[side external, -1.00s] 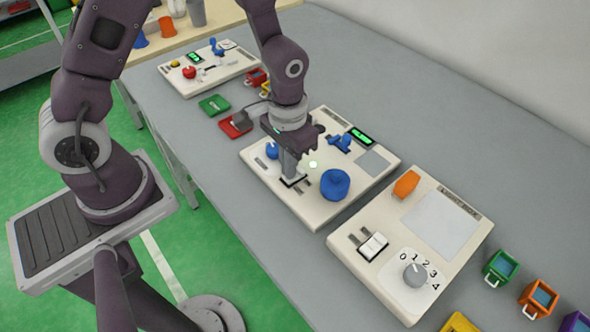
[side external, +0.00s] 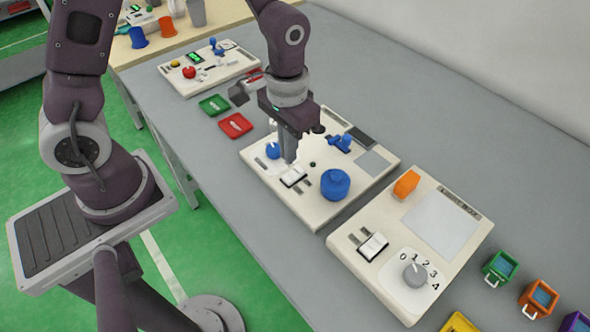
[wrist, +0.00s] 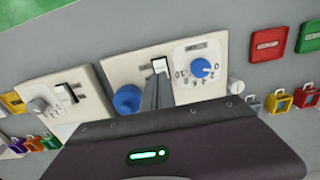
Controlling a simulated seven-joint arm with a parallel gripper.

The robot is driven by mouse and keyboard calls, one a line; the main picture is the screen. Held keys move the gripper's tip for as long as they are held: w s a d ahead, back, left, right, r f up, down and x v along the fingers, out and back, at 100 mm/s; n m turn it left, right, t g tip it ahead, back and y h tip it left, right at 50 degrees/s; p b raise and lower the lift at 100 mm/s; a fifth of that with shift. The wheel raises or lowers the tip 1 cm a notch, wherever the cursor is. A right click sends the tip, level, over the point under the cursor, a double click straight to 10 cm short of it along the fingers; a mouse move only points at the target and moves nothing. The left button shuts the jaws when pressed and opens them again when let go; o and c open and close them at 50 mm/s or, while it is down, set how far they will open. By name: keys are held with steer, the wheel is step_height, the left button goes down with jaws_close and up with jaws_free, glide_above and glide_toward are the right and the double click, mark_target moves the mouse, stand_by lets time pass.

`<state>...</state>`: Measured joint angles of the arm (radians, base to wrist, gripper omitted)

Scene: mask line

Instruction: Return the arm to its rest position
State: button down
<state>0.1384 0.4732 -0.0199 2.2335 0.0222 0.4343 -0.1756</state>
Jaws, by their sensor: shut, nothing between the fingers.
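My gripper (side external: 290,158) is shut and empty. It hangs just above the middle cream panel (side external: 312,218), near its white switch (side external: 293,177); I cannot tell if the tips are clear of it. In the wrist view the closed fingers (wrist: 156,92) point at the same switch (wrist: 160,66), between a large blue knob (wrist: 127,100) and a blue dial (wrist: 200,68). In the side view the large blue knob (side external: 335,185) stands to the right of the gripper. The panel's display (side external: 361,137) is dark, and its small round light (side external: 312,164) is dark.
A light box panel (side external: 350,285) with an orange part (side external: 406,183) and a numbered dial is at the right. A third panel (side external: 178,82) lies farther back. Red (side external: 236,125) and green (side external: 214,104) trays and small coloured boxes lie around. The table's right side is largely clear.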

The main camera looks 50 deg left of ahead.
steer(key=shift+r, duration=0.7)
steer(key=s+a+r+t, duration=0.1)
steer(key=s+r, duration=0.2)
steer(key=r, duration=0.4)
steer(key=s+a+r+t, duration=0.2)
steer(key=r, duration=0.4)
steer(key=s+a+r+t, duration=0.1)
steer(key=s+r+t, duration=0.1)
steer(key=s+r, duration=0.3)
steer(key=s, duration=0.4)
steer(key=shift+s+a+r+t, duration=0.15)
steer(key=shift+s+a+t, duration=0.15)
steer(key=shift+s, duration=0.05)
